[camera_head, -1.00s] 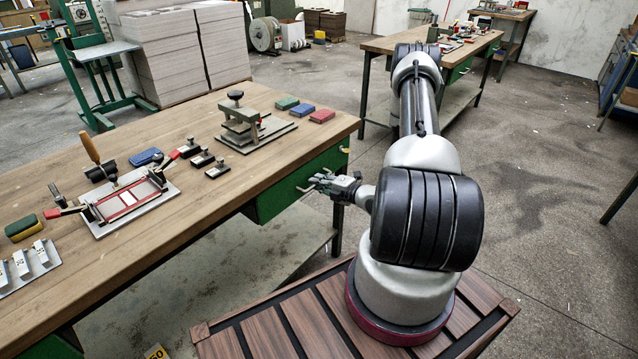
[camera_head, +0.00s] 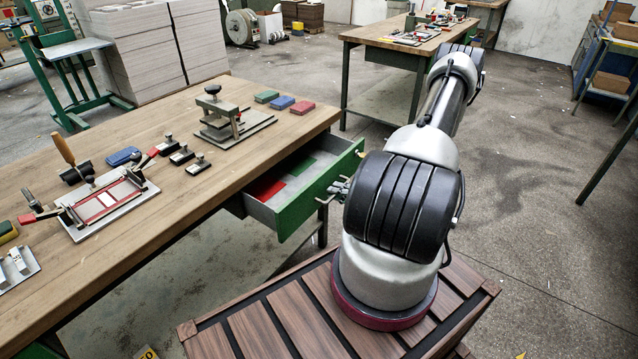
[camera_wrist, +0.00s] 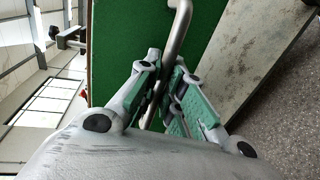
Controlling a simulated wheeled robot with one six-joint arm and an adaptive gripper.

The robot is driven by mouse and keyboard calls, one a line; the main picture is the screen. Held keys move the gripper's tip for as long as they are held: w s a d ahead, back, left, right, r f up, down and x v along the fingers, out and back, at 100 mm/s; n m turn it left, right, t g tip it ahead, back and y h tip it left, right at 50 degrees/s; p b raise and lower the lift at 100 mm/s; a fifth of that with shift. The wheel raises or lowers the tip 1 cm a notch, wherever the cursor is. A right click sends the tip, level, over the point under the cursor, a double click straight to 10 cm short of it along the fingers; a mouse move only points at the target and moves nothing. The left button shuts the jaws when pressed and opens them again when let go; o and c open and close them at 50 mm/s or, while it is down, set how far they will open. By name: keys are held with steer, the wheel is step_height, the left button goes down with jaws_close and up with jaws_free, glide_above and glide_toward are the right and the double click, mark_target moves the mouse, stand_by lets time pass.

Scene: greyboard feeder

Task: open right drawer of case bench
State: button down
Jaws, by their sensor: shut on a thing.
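The case bench (camera_head: 215,190) stands at left in the head view. Its right drawer (camera_head: 305,200), with a green front, is pulled out and shows a red item (camera_head: 267,188) and a green item (camera_head: 302,166) inside. My gripper (camera_head: 338,190) is at the drawer front, partly hidden by my arm. In the wrist view my gripper (camera_wrist: 163,85) is shut on the bent metal handle (camera_wrist: 179,30), with the green drawer front (camera_wrist: 120,50) behind it.
On the bench top are a small press (camera_head: 230,120), a red-framed jig (camera_head: 105,200) and coloured blocks (camera_head: 280,102). A second bench (camera_head: 400,45) stands behind my arm. Grey board stacks (camera_head: 140,50) stand at the back left.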

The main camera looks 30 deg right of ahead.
steer(key=f+v, duration=0.2)
steer(key=v, duration=0.8)
steer(key=f+v, duration=0.2)
steer(key=v, duration=0.7)
steer(key=shift+v, duration=0.75)
steer(key=c, duration=1.5)
jaws_free()
steer(key=shift+c, duration=0.2)
steer(key=v, duration=1.2)
